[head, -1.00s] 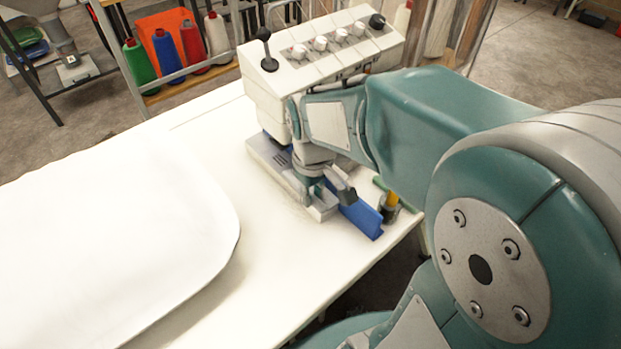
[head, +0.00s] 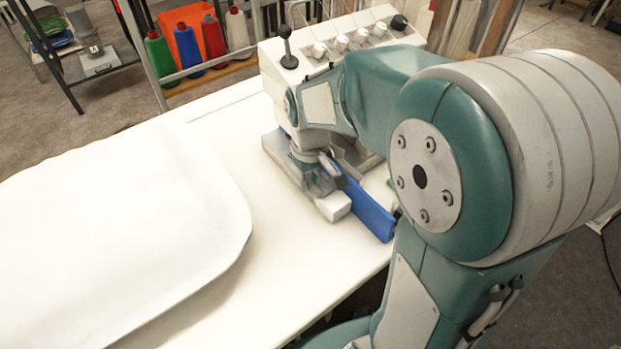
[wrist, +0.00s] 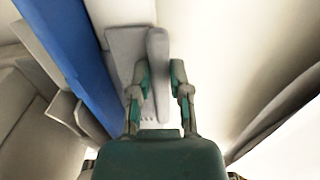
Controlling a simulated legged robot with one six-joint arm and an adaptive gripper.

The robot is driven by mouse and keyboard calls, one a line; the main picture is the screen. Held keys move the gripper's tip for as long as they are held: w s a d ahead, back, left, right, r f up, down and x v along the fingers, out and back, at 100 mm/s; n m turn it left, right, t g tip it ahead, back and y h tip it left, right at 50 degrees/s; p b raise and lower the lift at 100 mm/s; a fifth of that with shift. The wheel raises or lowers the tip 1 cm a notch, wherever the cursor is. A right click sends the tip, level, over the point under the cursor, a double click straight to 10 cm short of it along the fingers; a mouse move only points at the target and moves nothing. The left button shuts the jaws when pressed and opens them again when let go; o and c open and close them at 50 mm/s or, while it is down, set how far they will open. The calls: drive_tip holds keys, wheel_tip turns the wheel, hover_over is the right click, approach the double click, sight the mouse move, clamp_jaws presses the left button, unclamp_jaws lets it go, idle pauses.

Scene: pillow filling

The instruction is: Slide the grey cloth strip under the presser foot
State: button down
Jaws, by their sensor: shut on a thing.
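The white sewing machine (head: 275,72) stands on the table with its bed plate (head: 335,206) towards me. My gripper (head: 322,180) is low beside the bed, left of the blue guide bar (head: 370,216). In the wrist view my gripper (wrist: 160,88) is shut on the grey cloth strip (wrist: 158,48), which stands up narrow between the fingers and reaches past their tips. The blue bar (wrist: 72,50) runs along the left there, with light grey plates (wrist: 125,45) between. The presser foot cannot be made out; my arm and the machine head hide that area.
A large white pillow or cushion (head: 120,225) covers the left of the white table (head: 285,275). A rack with coloured thread cones (head: 188,45) stands behind. Bare tabletop lies between the pillow and machine. My arm fills the right side.

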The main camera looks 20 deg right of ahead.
sight(310, 183)
drive_tip(key=c, duration=0.5)
unclamp_jaws()
wheel_tip(310, 183, up, 12)
idle(0.5)
drive_tip(key=s+m+t, duration=0.3)
drive_tip(key=s+t, duration=0.2)
drive_tip(key=s, duration=0.9)
drive_tip(key=shift+f+t, duration=0.15)
drive_tip(key=shift+t, duration=0.15)
